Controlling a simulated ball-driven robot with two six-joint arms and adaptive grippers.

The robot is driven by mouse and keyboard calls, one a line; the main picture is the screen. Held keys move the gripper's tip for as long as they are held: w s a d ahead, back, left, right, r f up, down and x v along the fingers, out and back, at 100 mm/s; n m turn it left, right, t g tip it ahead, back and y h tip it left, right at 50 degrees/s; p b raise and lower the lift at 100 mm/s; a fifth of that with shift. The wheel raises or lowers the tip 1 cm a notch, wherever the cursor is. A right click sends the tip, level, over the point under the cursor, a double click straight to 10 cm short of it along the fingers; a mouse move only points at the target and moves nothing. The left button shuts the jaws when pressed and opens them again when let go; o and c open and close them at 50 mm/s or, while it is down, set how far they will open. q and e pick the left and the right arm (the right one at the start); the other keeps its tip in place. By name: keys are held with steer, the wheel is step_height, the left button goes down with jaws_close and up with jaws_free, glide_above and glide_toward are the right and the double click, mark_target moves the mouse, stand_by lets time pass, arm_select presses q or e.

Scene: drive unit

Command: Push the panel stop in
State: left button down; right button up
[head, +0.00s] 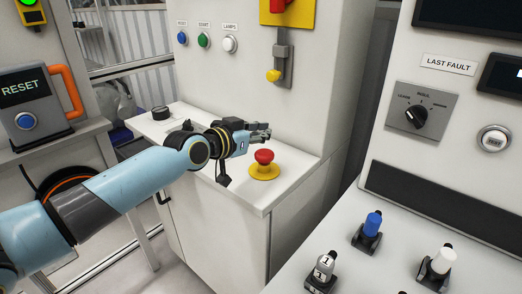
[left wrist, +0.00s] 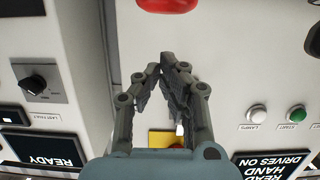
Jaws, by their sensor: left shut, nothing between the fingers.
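A red mushroom button (head: 264,156) on a round yellow base stands upright on the white ledge, its head raised above the base. A second red part (head: 277,5) on a yellow plate is cut off at the top of the head view; I cannot tell which is the panel stop. My left gripper (head: 265,131) is shut and empty, above and just behind the ledge button, apart from it. In the left wrist view the left gripper (left wrist: 172,62) has its fingertips together, with a red button (left wrist: 168,4) beyond them at the top edge. My right gripper is not in view.
The cabinet face has blue, green and white buttons (head: 230,44) and a yellow-knobbed lever (head: 273,75). A black knob (head: 161,113) sits at the ledge's left end. A console (head: 418,116) with a rotary switch stands right, beyond a gap.

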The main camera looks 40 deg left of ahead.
mark_target(261, 155)
arm_select(q)
step_height(261, 155, down, 2)
steer(key=shift+s+a+f+b, duration=0.1)
steer(key=shift+s+f+b, duration=0.1)
steer(key=shift+b, duration=0.15)
steer(key=shift+w+f, duration=0.1)
steer(key=shift+f, duration=0.15)
